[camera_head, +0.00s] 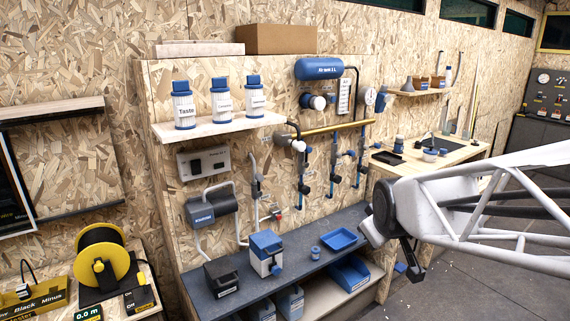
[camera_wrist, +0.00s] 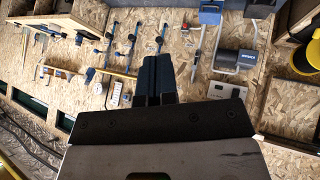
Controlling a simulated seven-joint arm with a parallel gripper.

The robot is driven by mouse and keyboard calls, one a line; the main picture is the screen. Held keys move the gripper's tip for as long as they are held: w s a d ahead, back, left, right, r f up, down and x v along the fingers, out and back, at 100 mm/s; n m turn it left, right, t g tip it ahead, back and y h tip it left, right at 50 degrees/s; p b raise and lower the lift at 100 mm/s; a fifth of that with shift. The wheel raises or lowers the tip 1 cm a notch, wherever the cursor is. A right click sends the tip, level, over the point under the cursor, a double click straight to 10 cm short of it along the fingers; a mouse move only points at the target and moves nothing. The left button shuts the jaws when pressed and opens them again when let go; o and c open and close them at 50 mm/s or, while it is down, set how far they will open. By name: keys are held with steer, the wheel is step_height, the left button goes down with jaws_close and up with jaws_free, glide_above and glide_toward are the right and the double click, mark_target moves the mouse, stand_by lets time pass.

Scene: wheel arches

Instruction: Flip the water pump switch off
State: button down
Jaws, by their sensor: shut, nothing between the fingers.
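A grey wall panel (camera_head: 203,162) with two dark inserts is mounted on the chipboard wall, above a blue-grey pump-like unit (camera_head: 211,206) with grey pipes. I cannot read which insert is the water pump switch or its position. In the wrist view, which looks upside down, the panel (camera_wrist: 227,90) and the unit (camera_wrist: 238,61) are right of my fingers. My gripper (camera_head: 414,272) is at the right in the head view, well away from the panel, in front of the bench. Its fingers (camera_wrist: 157,62) are together and empty in the wrist view.
A shelf (camera_head: 220,128) with several labelled bottles overhangs the panel. A dark bench (camera_head: 300,270) below bears a blue-lidded box (camera_head: 265,252), a black box (camera_head: 221,276) and a blue tray (camera_head: 338,238). Pipes and valves (camera_head: 335,160) line the wall right of the panel.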

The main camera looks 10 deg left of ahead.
mark_target(197, 164)
steer(key=w+a+n+t+y, duration=0.2)
steer(key=w+a+n, duration=0.3)
steer(key=w+a, duration=0.4)
steer(key=w+a+n+t+y, duration=0.2)
steer(key=w+a+n+y, duration=0.15)
steer(key=w+a, duration=0.6)
steer(key=a+f+n+t+y, duration=0.1)
steer(key=a+n, duration=0.4)
steer(key=a, duration=0.8)
steer(key=w+a+f+n+y, duration=0.1)
steer(key=a+f+n+y, duration=0.2)
steer(key=a, duration=1.1)
steer(key=n+y, duration=0.2)
steer(key=y, duration=0.1)
steer(key=shift+t, duration=0.4)
steer(key=shift+w+a+f+n, duration=0.1)
steer(key=shift+w+a+n, duration=0.05)
steer(key=shift+a+n, duration=0.1)
steer(key=shift+x, duration=6.65)
steer(key=shift+w+a, duration=0.1)
